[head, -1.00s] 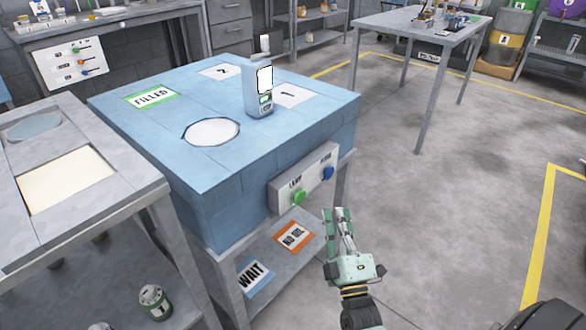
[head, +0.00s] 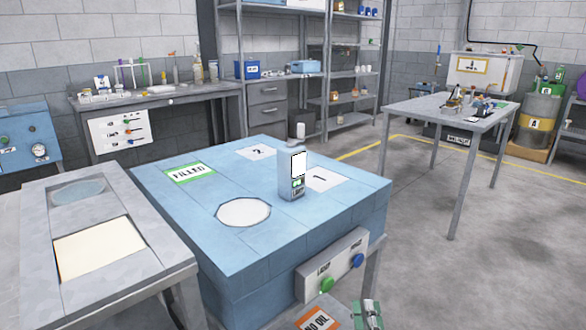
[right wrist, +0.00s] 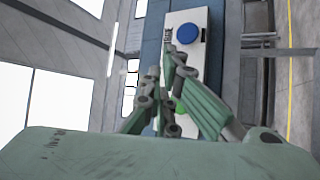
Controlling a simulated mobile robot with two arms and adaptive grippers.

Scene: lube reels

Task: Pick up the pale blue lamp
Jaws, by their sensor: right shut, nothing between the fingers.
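My right gripper (head: 367,308) is at the bottom edge of the head view, low in front of the table and well away from the device. In the right wrist view its fingers (right wrist: 168,62) are shut and empty, in front of a control panel with a blue button (right wrist: 188,33) and a partly hidden green one. My left gripper is not in view.
The control panel (head: 333,262) juts from the table's front side. A white round disc (head: 243,212) and cards marked FILLED (head: 190,172), 1 and 2 lie on top. A grey bench (head: 150,235) stands at left, another table (head: 450,110) at right. The floor between is clear.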

